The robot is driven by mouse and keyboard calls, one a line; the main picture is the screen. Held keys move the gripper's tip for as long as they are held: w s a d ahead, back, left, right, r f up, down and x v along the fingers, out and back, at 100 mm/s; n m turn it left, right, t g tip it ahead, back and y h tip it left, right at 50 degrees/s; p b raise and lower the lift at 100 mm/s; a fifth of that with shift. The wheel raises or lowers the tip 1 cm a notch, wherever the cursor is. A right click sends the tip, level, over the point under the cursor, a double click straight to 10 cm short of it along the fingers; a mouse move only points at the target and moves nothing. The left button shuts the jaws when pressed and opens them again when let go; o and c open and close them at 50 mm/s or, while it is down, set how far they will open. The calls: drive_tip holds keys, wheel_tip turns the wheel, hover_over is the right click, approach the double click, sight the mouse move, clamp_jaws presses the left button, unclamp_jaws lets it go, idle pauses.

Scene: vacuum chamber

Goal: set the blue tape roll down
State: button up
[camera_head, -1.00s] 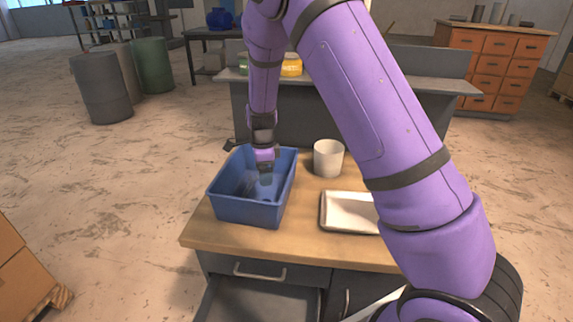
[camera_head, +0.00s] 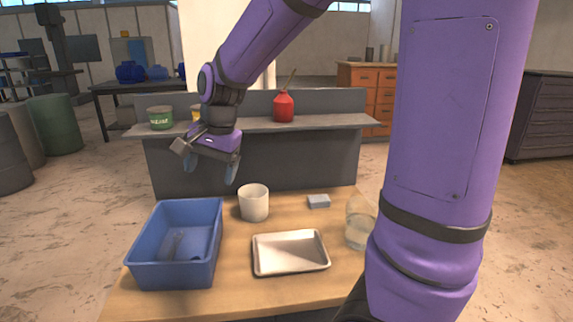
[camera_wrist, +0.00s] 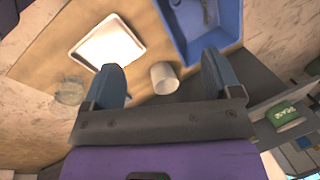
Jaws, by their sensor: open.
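My gripper (camera_head: 210,168) is open and empty, held in the air above the back of the workbench. Its two blue fingers spread apart in the wrist view (camera_wrist: 162,72), with nothing between them. A blue bin (camera_head: 150,275) stands on the left of the bench, below and in front of my gripper; it also shows in the wrist view (camera_wrist: 186,50). A curved, pale blue-grey object (camera_head: 174,243) lies inside the bin with a small dark blue round piece beside it. I cannot tell whether either is the blue tape roll.
A white cup (camera_head: 254,203), a shallow white tray (camera_head: 290,268), a grey-blue block (camera_head: 319,201) and a clear glass (camera_head: 358,232) stand on the wooden bench. A raised shelf (camera_head: 340,122) behind carries a green can (camera_head: 160,118) and a red bottle (camera_head: 284,107).

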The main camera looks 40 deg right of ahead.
drive_tip(key=s+d+r+n+t, duration=0.1)
drive_tip(key=s+r+n, duration=0.2)
drive_tip(key=s, duration=0.7)
drive_tip(key=s+d+r+n+t+h, duration=0.1)
drive_tip(key=s+r+n+t, duration=0.1)
drive_tip(key=s+r+n, duration=0.2)
drive_tip(key=s+n, duration=0.3)
drive_tip(key=s, duration=0.4)
drive_tip(key=shift+d+n+h, duration=0.2)
drive_tip(key=shift+n+h, duration=0.1)
